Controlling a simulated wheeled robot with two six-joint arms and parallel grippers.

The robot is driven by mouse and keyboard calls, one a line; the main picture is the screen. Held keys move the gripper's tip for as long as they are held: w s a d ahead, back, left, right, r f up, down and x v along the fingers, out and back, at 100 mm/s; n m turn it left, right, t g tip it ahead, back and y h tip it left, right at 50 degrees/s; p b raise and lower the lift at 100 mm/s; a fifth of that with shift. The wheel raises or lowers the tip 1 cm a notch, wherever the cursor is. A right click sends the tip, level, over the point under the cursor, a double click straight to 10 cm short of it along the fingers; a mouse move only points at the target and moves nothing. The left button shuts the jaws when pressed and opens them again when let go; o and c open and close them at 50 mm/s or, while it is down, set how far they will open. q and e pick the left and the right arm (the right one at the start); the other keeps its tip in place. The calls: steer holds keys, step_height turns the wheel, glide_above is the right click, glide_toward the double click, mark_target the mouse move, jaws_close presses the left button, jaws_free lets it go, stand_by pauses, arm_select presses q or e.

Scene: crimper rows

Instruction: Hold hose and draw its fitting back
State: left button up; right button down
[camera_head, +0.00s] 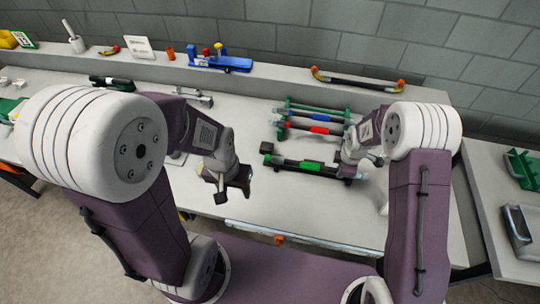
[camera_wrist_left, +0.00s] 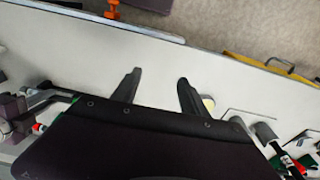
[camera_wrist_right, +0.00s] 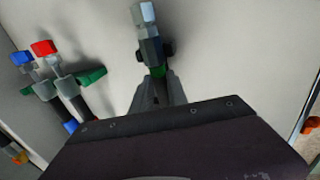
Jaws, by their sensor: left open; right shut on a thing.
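The front black hose (camera_head: 285,162) with a green band (camera_head: 309,166) lies across green-ended supports on the bench. My right gripper (camera_wrist_right: 156,92) is shut at its right end, around a part with a green ring (camera_wrist_right: 157,71). A silver-grey hex fitting (camera_wrist_right: 149,45) sticks out beyond the fingertips in the right wrist view. The exact grip is partly hidden by the fingers. My left gripper (camera_head: 228,189) is open and empty above the bench, left of the hose. Its two spread fingers (camera_wrist_left: 158,88) show bare bench between them in the left wrist view.
Two more hoses, with a red band (camera_head: 320,130) and a blue band (camera_head: 322,117), lie behind; their red (camera_wrist_right: 43,48) and blue (camera_wrist_right: 21,58) ends show nearby. A back ledge holds a blue tool (camera_head: 220,62) and a loose hose (camera_head: 357,83). The bench front is clear.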

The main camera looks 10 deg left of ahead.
arm_select(q)
steer(key=shift+c, duration=0.3)
arm_select(e)
steer(key=shift+s, duration=0.1)
arm_select(q)
step_height(320, 180, up, 2)
steer(key=n+t+h, duration=0.2)
steer(key=n+h, duration=0.2)
steer(key=n, duration=1.2)
glide_above(269, 157)
steer(key=s+a, duration=0.2)
steer(key=s, duration=0.2)
steer(key=shift+n, duration=0.6)
steer(key=a+x, duration=0.1)
steer(key=x, duration=0.3)
steer(key=a+x, duration=0.1)
steer(key=x, duration=0.4)
steer(key=a+f+x, duration=0.1)
steer(key=x, duration=0.3)
steer(key=shift+w+f, duration=0.15)
steer(key=shift+f, duration=0.2)
